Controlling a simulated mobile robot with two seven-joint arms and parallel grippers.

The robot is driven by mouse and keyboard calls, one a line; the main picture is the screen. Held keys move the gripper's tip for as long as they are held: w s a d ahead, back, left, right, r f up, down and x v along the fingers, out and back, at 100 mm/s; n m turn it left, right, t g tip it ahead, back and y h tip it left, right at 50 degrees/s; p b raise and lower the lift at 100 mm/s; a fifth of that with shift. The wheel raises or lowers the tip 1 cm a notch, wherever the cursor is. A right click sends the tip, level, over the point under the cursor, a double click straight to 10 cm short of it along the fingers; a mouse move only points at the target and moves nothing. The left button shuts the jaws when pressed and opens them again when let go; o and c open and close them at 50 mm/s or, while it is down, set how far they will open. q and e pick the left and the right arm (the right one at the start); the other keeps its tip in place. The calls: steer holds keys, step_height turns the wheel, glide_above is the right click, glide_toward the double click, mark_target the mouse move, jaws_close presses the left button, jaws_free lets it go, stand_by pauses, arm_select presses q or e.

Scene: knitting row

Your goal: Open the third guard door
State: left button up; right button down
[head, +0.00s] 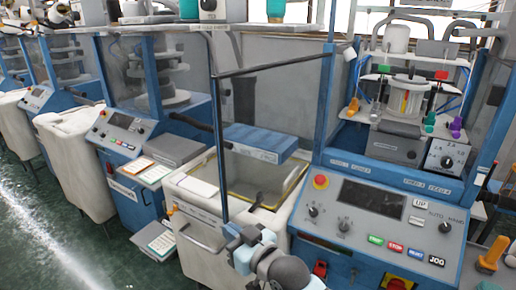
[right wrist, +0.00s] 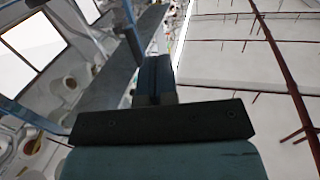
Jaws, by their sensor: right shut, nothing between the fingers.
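A clear guard door (head: 278,100) with a dark top bar and a blue upright edge stands swung out from the blue knitting machine at the right. I cannot tell from the pictures whether it is the third one. Its free edge (head: 220,150) hangs over the white bin. My right gripper (head: 238,238) is at the lower end of that edge, low in the head view; whether it touches the edge is unclear. Its closed fingers show in the right wrist view (right wrist: 154,78), with nothing between them. My left gripper is not in view.
The white bin (head: 185,183) stands below the door. The control panel (head: 375,212) with red, green and blue buttons is to the right. More machines and bins line the left; the green floor (head: 75,235) there is clear.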

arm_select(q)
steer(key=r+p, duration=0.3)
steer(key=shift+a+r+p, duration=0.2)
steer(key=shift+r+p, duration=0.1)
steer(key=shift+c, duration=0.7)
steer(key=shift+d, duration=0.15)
arm_select(e)
steer(key=s+d+f+m+h, duration=0.3)
steer(key=s+d+f+h, duration=0.2)
steer(key=s+d+f, duration=0.6)
steer(key=s+d+f+m+h, duration=0.4)
steer(key=s+d+f, duration=0.8)
steer(key=d+f, duration=0.3)
steer(key=d+h, duration=0.1)
steer(key=d, duration=0.2)
steer(key=shift+d, duration=0.3)
